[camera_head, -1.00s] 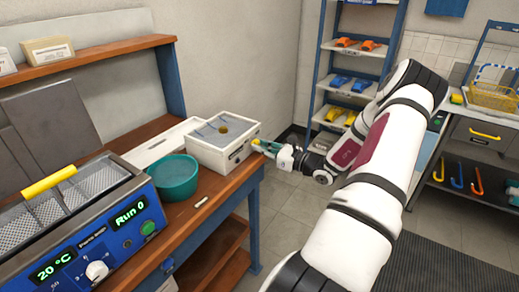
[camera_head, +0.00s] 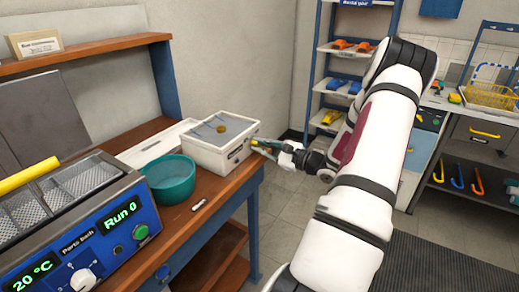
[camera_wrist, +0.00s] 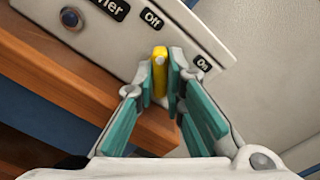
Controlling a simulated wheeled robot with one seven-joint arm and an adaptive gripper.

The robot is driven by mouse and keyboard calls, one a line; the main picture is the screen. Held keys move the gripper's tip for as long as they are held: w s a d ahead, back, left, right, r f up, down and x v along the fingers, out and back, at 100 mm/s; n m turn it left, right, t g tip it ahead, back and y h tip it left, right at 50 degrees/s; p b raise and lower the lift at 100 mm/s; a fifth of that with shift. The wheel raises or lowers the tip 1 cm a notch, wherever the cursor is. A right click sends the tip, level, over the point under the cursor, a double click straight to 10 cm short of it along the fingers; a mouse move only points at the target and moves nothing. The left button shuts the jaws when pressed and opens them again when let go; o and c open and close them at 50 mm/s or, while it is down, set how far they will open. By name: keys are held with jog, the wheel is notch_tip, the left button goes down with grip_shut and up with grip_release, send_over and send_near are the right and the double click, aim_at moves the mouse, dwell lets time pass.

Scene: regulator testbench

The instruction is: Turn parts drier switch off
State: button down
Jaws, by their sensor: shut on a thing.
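The parts drier (camera_head: 215,158) is a white box at the back right end of the wooden bench in the head view. Its front panel (camera_wrist: 112,48) fills the top of the wrist view, with "Off" on the left and "On" on the right. The yellow switch (camera_wrist: 159,64) stands between these two labels. My gripper (camera_wrist: 164,84) is shut on the switch, with one teal-padded finger on each side of it. In the head view my gripper (camera_head: 258,146) touches the drier's right-hand side, and the switch is too small to make out.
A teal bowl (camera_head: 168,180) stands left of the drier. The blue parts bath (camera_head: 85,250), with "Run 0" and "20 °C" displays, is at the front left. A small white item (camera_head: 199,204) lies near the bench edge. Open floor (camera_head: 285,205) lies right of the bench.

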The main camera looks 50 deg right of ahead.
jog(key=shift+f, duration=0.1)
dwell(0.4)
jog(key=c, duration=1.7)
grip_release()
jog(key=shift+o, duration=0.2)
jog(key=s+d, duration=0.1)
jog(key=s, duration=1.1)
